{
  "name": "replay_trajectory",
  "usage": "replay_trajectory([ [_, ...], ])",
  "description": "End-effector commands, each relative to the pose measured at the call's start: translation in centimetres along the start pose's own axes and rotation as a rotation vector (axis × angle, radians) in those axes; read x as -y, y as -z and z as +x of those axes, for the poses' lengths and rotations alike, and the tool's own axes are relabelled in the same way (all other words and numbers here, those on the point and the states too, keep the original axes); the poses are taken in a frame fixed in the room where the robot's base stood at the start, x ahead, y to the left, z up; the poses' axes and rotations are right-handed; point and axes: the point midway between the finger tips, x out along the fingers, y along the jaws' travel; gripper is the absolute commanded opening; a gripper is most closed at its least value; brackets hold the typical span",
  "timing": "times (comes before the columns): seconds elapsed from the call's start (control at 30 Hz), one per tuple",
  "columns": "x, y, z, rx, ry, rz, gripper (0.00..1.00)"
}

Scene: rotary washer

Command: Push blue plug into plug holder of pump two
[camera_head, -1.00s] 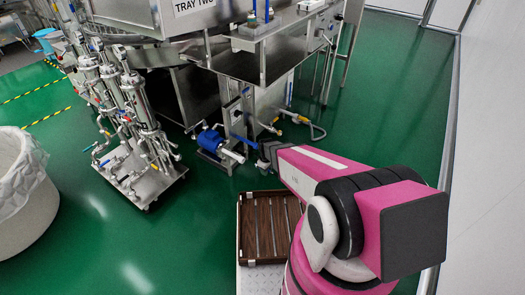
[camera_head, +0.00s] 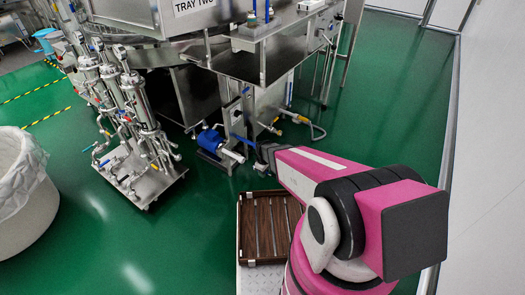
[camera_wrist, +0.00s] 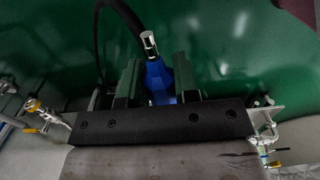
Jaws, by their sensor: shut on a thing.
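A blue plug (camera_wrist: 157,80) with a shiny metal tip sits between the two fingers of my gripper (camera_wrist: 157,68) in the wrist view. The fingers are closed on its sides, and the tip points away from the gripper. In the head view my gripper (camera_head: 263,160) is low in front of the steel machine, and a slim blue piece (camera_head: 242,139) reaches from it towards the left. A blue pump (camera_head: 210,140) stands on the floor to the left of the gripper, apart from it. I cannot tell its number. I cannot make out the plug holder in either view.
The steel machine (camera_head: 232,64) with a "TRAY TWO" sign stands behind. A wheeled filter rack (camera_head: 143,170) is at left and a white lined bin (camera_head: 25,190) at far left. A brown slatted tray (camera_head: 244,225) lies below my arm. Green floor is free at right.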

Motion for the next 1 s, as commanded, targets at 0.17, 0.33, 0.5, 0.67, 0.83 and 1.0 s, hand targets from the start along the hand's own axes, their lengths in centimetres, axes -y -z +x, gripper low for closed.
replay_trajectory([
  [0.17,0.0,0.7,0.0,0.0,0.0,-0.001,0.0],
  [0.33,-0.1,1.2,0.0,0.0,0.0,0.0,0.0],
  [0.5,0.0,1.8,0.0,0.0,0.0,0.0,0.0],
  [0.67,0.0,2.3,0.0,0.0,0.0,0.0,0.0],
  [0.83,0.0,2.9,0.0,0.0,0.0,0.0,0.0],
  [1.0,0.0,3.5,0.0,0.0,0.0,-0.001,0.0],
])
